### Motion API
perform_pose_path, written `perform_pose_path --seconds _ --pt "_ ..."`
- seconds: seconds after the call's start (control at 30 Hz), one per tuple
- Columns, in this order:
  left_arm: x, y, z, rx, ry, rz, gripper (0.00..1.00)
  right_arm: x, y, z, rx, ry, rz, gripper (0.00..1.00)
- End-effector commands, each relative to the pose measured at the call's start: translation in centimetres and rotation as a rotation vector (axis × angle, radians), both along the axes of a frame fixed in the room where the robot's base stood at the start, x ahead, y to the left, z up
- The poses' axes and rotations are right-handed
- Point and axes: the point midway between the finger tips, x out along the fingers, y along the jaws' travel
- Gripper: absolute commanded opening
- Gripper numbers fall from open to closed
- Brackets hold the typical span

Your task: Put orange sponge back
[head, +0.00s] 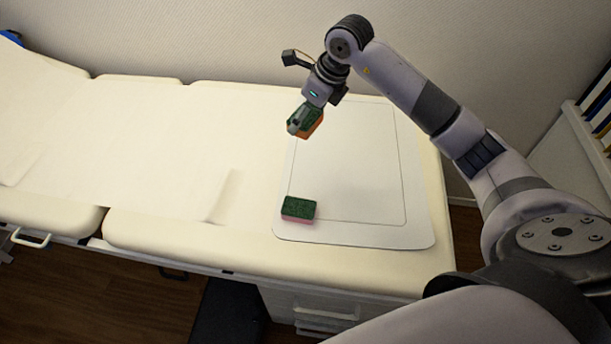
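An orange sponge (313,127) with a green top is in my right gripper (301,118), above the far left part of a white mat (420,222). The gripper appears shut on the sponge, though its fingers are small and partly hidden. A second sponge (298,208), green on top and pinkish red below, lies flat at the mat's near left corner, apart from the gripper. My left gripper is out of view.
The mat has a thin outlined rectangle and lies on a cream padded couch (160,150). The rest of the mat is bare. A wall stands behind the couch. A rack with coloured items (597,105) is at the right edge.

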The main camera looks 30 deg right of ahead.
Motion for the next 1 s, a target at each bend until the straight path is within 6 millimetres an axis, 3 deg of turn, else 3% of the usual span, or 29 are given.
perform_pose_path --seconds 0.17,0.6,1.0 --pt "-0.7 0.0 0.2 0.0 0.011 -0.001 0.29 0.0 -0.1 -2.0 0.001 0.007 -0.024 0.43" --pt "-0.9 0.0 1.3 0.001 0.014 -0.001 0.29 0.0 0.0 -13.3 0.003 0.006 -0.024 0.43" --pt "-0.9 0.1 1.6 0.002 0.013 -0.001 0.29 0.1 0.0 -18.1 0.002 0.004 -0.022 0.43"
